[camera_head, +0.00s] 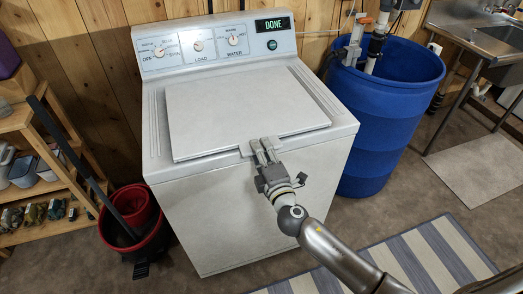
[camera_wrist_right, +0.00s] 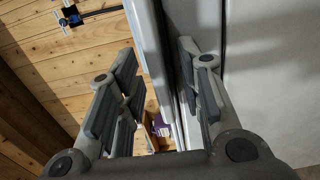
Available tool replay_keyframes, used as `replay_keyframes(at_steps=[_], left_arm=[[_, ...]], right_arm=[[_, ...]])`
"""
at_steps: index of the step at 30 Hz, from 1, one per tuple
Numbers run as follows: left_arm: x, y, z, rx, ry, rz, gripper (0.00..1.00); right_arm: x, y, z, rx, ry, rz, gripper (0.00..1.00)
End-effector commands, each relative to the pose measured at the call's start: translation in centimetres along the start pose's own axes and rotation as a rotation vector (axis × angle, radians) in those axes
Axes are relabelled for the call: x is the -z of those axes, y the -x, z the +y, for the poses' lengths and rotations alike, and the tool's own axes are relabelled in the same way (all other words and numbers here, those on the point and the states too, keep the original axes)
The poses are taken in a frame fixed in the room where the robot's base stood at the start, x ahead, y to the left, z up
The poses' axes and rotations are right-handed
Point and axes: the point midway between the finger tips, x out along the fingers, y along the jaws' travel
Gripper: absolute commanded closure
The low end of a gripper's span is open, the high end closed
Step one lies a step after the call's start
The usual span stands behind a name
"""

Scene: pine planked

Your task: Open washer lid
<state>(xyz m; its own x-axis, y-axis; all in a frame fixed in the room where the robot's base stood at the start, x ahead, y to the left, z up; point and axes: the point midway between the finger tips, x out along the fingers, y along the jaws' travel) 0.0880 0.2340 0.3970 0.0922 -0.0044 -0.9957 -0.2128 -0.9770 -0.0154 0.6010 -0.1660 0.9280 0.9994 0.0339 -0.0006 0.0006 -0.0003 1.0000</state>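The white washer (camera_head: 240,215) stands against the plank wall. Its flat lid (camera_head: 235,105) lies down or nearly down on the top; a very small gap would be hard to tell. My right gripper (camera_head: 262,148) is at the lid's front edge, right of its middle. In the right wrist view my right gripper (camera_wrist_right: 158,100) has its fingers spread apart. The lid's edge (camera_wrist_right: 150,50) runs between them, nearer the right finger; whether they touch is unclear. The washer's front (camera_wrist_right: 270,80) fills the right side. My left gripper is not in view.
The washer's control panel (camera_head: 215,45) with a "DONE" display rises behind the lid. A blue barrel (camera_head: 385,115) stands close on the right. A wooden shelf (camera_head: 40,150) and a red bucket (camera_head: 130,210) stand on the left. A striped rug (camera_head: 415,265) lies in front.

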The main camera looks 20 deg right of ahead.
Motion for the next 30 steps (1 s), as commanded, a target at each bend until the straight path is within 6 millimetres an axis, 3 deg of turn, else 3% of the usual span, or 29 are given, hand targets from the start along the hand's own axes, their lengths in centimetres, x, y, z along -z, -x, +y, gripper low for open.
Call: replay_keyframes(at_steps=[7, 15, 25, 30], left_arm=[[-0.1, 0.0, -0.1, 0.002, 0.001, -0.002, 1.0], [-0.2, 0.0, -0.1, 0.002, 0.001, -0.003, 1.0], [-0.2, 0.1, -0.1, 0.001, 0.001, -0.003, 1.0], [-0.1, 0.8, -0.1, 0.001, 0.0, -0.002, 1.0]], right_arm=[[0.0, -0.1, 0.0, 0.0, 0.0, 0.0, 0.66], [0.0, -0.1, 0.0, 0.0, 0.0, 0.0, 0.99], [0.0, -0.1, 0.0, 0.001, 0.0, 0.0, 1.0], [0.0, -0.3, 1.0, -0.001, 0.001, 0.0, 1.0]])
